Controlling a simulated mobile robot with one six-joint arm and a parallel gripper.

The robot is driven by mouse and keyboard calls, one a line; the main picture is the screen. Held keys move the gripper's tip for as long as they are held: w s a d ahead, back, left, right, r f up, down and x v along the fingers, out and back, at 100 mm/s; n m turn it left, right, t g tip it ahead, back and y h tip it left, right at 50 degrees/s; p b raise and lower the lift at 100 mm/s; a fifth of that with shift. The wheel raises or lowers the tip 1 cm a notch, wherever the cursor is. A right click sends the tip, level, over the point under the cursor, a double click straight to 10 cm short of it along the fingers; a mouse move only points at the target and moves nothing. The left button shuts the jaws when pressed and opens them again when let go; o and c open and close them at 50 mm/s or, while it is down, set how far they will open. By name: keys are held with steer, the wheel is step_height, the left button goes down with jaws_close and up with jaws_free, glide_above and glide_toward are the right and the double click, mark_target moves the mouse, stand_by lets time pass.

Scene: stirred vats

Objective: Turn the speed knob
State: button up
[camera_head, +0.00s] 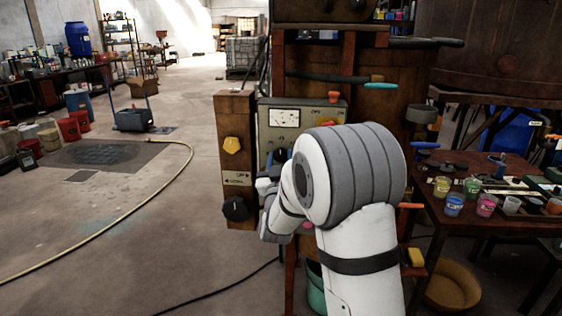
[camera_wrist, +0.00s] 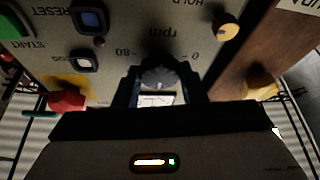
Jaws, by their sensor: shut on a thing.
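The speed knob (camera_wrist: 158,74) is a dark grey round knob on the control panel (camera_wrist: 125,22), beside the upside-down "rpm" lettering and the "0" and "80" marks in the wrist view. My gripper (camera_wrist: 158,86) is closed around it, with one dark finger on each side. A pale patch shows between the fingers, below the knob. In the head view the beige panel (camera_head: 303,104) with its meter shows, but my white and grey arm hides the knob and most of the gripper. The knob's exact setting cannot be read.
Near the knob are a red button (camera_wrist: 68,101) on yellow, a blue reset button (camera_wrist: 90,20), a white-faced button (camera_wrist: 84,61) and a small orange knob (camera_wrist: 228,31). A wooden post (camera_head: 238,115) with yellow and black knobs stands left of the panel. A paint table (camera_head: 480,209) stands right.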

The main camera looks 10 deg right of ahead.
steer(key=shift+f+n+b, duration=0.15)
steer(key=shift+n+b, duration=0.15)
steer(key=n+y+b, duration=0.1)
steer(key=n+b, duration=0.1)
steer(key=n+y+b, duration=0.2)
steer(key=n, duration=0.1)
steer(key=shift+d+b, duration=0.15)
steer(key=shift+b, duration=0.15)
steer(key=n+y+b, duration=0.1)
steer(key=n, duration=0.1)
steer(key=n+g+y+b, duration=0.1)
steer(key=n, duration=0.1)
steer(key=n+b, duration=0.2)
steer(key=n, duration=0.1)
steer(key=shift+r+y, duration=0.25)
steer(key=shift+y, duration=0.15)
steer(key=shift+g, duration=0.3)
steer(key=o, duration=1)
steer(key=shift+s, duration=0.15)
steer(key=s, duration=0.2)
steer(key=s+f, duration=0.1)
steer(key=s, duration=0.4)
steer(key=shift+s+d+f+b, duration=0.15)
steer(key=shift+s+f+b, duration=0.1)
steer(key=shift+b, duration=0.1)
